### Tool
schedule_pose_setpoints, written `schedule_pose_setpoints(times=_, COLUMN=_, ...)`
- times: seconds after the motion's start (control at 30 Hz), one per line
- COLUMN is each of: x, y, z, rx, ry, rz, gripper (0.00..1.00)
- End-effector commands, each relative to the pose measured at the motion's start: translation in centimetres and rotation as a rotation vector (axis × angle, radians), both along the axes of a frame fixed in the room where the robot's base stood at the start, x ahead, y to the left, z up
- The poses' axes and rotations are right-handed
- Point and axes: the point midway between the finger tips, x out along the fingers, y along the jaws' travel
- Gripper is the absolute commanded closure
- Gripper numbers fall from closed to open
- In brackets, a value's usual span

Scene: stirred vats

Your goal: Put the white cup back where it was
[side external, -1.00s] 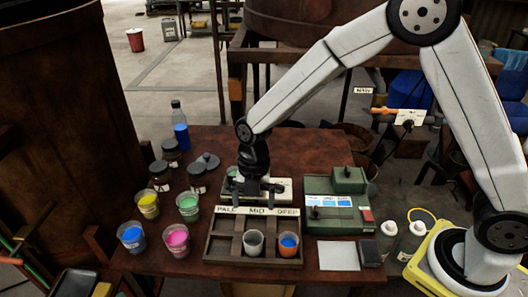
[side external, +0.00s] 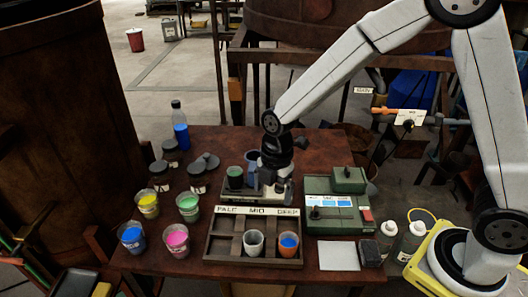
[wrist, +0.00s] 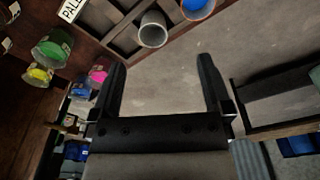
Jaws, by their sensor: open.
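The white cup (side external: 253,243) stands upright in the front row of the dark wooden rack (side external: 226,256), in the column under MID. It looks empty or pale inside, and it also shows at the top of the wrist view (wrist: 152,30). My gripper (side external: 272,190) is behind the rack, over the pale-topped device, apart from the cup. In the wrist view my gripper (wrist: 163,75) has its fingers wide apart with nothing between them. Its fingertips are hard to make out in the side view.
An orange cup with blue paint (side external: 289,244) stands right of the white cup. A cup with green contents (side external: 235,178) stands on the device (side external: 238,196) behind the rack. Several paint cups, including a pink one (side external: 175,240), stand left. A green box (side external: 335,208) is at right.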

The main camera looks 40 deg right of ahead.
Motion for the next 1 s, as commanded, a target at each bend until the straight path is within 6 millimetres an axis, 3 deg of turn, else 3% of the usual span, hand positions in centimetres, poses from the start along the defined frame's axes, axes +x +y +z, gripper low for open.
schedule_pose_setpoints(times=0.5, x=-4.2, y=-6.1, z=2.2, rx=0.002, ry=-0.05, rz=-0.864, gripper=0.0)
schedule_pose_setpoints(times=1.0, x=-9.0, y=-10.2, z=3.1, rx=0.097, ry=-0.087, rz=-1.637, gripper=0.0)
